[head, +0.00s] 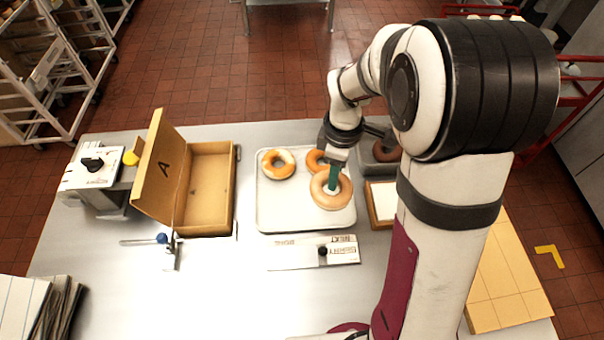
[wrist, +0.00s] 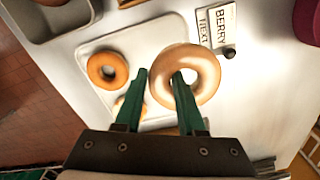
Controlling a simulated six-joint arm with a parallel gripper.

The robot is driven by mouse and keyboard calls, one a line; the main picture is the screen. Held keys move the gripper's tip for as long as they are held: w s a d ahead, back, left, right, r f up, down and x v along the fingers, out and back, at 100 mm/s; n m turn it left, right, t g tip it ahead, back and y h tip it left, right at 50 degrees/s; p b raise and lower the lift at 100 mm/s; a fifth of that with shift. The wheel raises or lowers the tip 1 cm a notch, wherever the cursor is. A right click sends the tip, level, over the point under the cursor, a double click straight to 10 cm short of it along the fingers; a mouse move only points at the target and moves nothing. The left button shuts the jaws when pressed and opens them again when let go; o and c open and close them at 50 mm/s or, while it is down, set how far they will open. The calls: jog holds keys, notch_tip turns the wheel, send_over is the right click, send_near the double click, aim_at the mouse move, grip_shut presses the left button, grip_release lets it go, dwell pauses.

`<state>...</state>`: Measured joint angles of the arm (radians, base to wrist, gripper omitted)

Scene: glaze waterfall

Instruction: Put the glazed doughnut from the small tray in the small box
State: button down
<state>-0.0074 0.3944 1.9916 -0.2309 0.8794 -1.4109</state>
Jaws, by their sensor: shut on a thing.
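My gripper (head: 332,183) is shut on the wall of a pale glazed doughnut (head: 322,200). In the wrist view, one green finger of my gripper (wrist: 160,82) passes into the hole of this doughnut (wrist: 205,70) and the other is outside its ring. The doughnut looks raised above the white tray (head: 268,215), over its front right part; the exact gap is unclear.
An orange, partly white doughnut (head: 268,170) and another partly hidden one (head: 313,157) lie on the tray. A label plate (head: 290,255) lies in front. A grey container (head: 368,165) with a doughnut is right. A dispenser (head: 92,170) and blue-knobbed stand (head: 162,238) are left.

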jog(key=shift+s+d+r, duration=0.1)
jog(key=shift+d+r, duration=0.05)
jog(key=shift+d, duration=0.1)
jog(key=w+a, duration=0.5)
jog(key=a, duration=0.8)
send_over(213, 202)
notch_tip(213, 202, down, 3)
notch_tip(213, 202, down, 8)
jog(key=shift+d+r, duration=0.1)
jog(key=shift+r, duration=0.05)
jog(key=c, duration=0.5)
grip_release()
jog(key=shift+f, duration=0.2)
